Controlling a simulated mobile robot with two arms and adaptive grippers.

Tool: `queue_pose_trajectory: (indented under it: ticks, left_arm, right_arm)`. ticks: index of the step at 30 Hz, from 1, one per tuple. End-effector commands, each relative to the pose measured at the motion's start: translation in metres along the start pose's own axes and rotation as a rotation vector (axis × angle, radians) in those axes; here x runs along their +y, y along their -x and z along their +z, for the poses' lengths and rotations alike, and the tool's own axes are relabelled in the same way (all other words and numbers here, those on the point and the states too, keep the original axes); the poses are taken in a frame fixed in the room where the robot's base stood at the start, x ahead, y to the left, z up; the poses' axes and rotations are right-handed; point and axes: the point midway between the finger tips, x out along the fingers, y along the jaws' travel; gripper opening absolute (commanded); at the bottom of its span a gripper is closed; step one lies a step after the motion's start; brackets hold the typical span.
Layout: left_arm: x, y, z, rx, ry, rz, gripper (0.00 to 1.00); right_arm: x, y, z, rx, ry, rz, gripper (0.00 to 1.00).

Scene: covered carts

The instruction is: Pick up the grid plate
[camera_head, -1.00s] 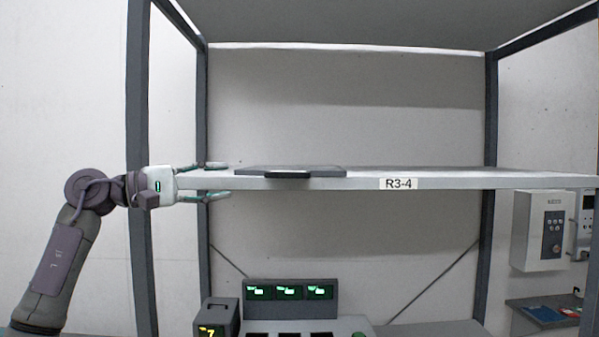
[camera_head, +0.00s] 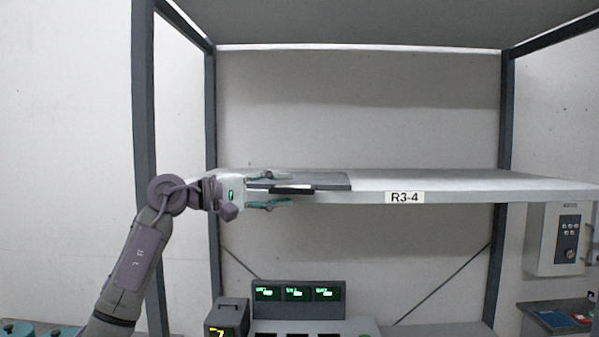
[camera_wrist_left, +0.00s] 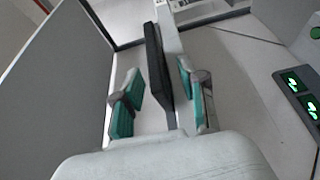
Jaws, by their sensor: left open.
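The grid plate (camera_head: 330,181) is a thin dark grey slab lying flat on the shelf (camera_head: 440,187), with a darker strip at its front edge over the shelf's rim. My left gripper (camera_head: 283,189) reaches in from the left, pointing right. It is open, one finger above and one below the level of the plate's dark front strip. In the left wrist view a dark bar (camera_wrist_left: 156,65), seemingly this strip, lies between the two green-padded fingers. A gap shows on each side near the tips; I cannot tell if either finger touches. My right gripper is not in view.
Shelf label R3-4 (camera_head: 404,197) is on the front rim. Below stand a unit with green displays (camera_head: 297,293) and a small box with a yellow display (camera_head: 227,318). A dark post (camera_head: 147,150) stands at the left. The shelf right of the plate is bare.

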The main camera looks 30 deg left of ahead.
Motion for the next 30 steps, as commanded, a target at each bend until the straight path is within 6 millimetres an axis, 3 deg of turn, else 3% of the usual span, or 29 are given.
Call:
queue_pose_trajectory:
  ticks: [4, 11, 12, 19, 30]
  left_arm:
    - [0.002, -0.015, 0.0, -0.001, 0.001, 0.0, 0.42]
    - [-0.001, -0.017, -0.001, 0.001, 0.0, 0.0, 0.42]
    - [-0.001, -0.017, -0.001, 0.001, 0.0, 0.0, 0.4]
    - [0.0, -0.017, 0.0, 0.001, 0.0, 0.0, 0.02]
    - [0.001, -0.016, 0.0, 0.001, -0.003, 0.004, 0.0]
  right_arm:
    - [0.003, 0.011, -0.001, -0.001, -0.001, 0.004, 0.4]
    - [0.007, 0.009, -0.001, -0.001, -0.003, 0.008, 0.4]
    - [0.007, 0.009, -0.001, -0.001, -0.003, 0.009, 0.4]
    - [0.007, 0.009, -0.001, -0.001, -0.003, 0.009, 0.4]
    - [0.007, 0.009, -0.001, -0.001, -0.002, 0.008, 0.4]
